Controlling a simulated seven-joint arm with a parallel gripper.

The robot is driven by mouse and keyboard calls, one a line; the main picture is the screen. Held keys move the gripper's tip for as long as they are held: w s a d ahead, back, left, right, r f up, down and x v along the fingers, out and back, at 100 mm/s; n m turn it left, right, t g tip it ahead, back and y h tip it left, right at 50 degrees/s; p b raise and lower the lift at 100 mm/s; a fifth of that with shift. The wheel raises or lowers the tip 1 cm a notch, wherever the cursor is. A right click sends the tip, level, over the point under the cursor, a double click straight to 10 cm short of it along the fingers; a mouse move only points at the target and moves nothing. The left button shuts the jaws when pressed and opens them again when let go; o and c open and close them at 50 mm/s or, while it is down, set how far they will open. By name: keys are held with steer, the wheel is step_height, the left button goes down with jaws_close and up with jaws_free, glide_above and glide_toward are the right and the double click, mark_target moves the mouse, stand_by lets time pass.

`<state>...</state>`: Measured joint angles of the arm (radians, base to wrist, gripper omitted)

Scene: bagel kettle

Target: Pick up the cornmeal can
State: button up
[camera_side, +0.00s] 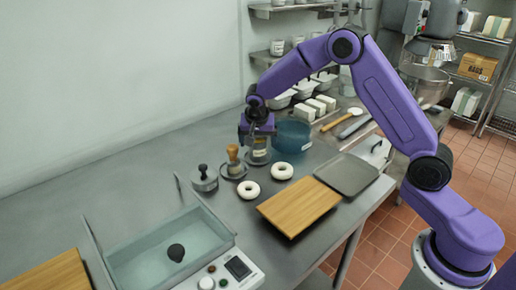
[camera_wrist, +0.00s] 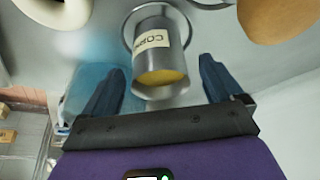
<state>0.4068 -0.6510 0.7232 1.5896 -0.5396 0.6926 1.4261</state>
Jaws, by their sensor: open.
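The cornmeal can (camera_wrist: 158,55) is a grey metal cylinder with a cream label and yellow contents at its open end. It stands on a small round dish in the wrist view. In the side view the can (camera_side: 259,150) shows just below my gripper (camera_side: 258,138), partly hidden by it. In the wrist view my gripper (camera_wrist: 163,85) is open, with one dark blue finger on each side of the can's open end. Gaps show between the fingers and the can.
A blue translucent tub (camera_side: 291,135) stands close to the right of the can. A wooden-handled tool (camera_side: 233,160) stands close on the left. Two white bagels (camera_side: 283,171) lie in front, near a wooden board (camera_side: 299,206) and a grey tray (camera_side: 346,174).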

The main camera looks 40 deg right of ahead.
steer(key=shift+x, duration=1.25)
steer(key=c, duration=1.3)
steer(key=shift+r, duration=0.15)
